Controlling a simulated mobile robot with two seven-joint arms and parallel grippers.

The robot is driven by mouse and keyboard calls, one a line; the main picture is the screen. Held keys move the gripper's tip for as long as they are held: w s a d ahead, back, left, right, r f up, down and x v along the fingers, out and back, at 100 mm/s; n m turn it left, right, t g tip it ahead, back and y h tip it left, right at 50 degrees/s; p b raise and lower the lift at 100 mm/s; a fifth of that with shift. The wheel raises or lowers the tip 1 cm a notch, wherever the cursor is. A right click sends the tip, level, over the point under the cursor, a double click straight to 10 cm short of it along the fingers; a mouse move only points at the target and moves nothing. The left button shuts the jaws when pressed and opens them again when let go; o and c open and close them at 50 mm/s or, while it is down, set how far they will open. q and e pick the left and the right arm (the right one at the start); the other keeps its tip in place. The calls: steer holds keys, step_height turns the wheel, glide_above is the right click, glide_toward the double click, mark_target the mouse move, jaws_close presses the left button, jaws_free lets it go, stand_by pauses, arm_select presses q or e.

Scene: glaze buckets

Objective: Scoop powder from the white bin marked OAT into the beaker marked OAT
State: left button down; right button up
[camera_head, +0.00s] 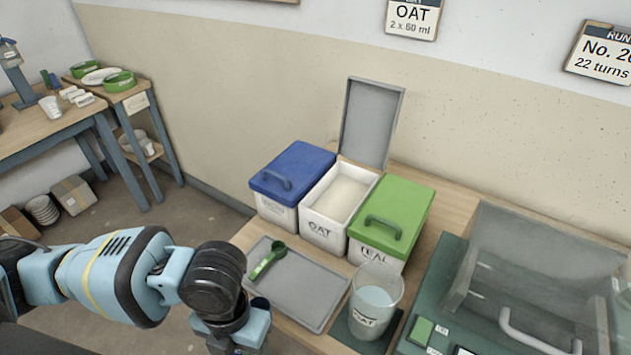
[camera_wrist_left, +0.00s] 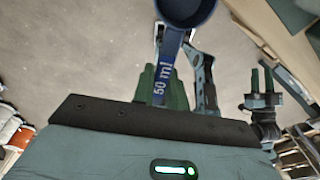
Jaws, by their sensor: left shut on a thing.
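The white bin marked OAT (camera_head: 322,233) stands between two lidded bins, with its grey lid (camera_head: 370,122) raised behind and pale powder (camera_head: 342,194) inside. The clear beaker marked OAT (camera_head: 367,318) stands upright on a dark pad in front. It looks to hold something pale bluish. My left gripper (camera_wrist_left: 165,85) is shut on the handle of a blue scoop (camera_wrist_left: 165,68) marked 50 ml; the cup is cut off at the top of the wrist view, its contents unclear.
A green scoop (camera_head: 268,259) lies on the grey tray (camera_head: 310,310). A blue-lidded bin (camera_head: 293,176) and a green-lidded bin marked TEAL (camera_head: 394,215) flank the OAT bin. A clear-walled box with a handle (camera_head: 545,275) stands right. A wall sign (camera_head: 412,15) reads OAT.

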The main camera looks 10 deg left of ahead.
arm_select(q)
steer(key=w+a+r+m+t, duration=0.1)
steer(key=w+r+m, duration=0.3)
steer(key=m, duration=0.7)
steer(key=w+a+r+m+t, duration=0.1)
steer(key=w+r+m, duration=0.3)
steer(key=w+m, duration=0.4)
steer(key=w+a+r+m+y, duration=0.1)
steer(key=w+m, duration=0.5)
steer(key=m, duration=1)
step_height(320, 180, up, 3)
steer(key=shift+w+a+f+t, duration=0.1)
steer(key=shift+w+a+t, duration=0.3)
steer(key=shift+a, duration=0.15)
steer(key=shift+w+d, duration=0.1)
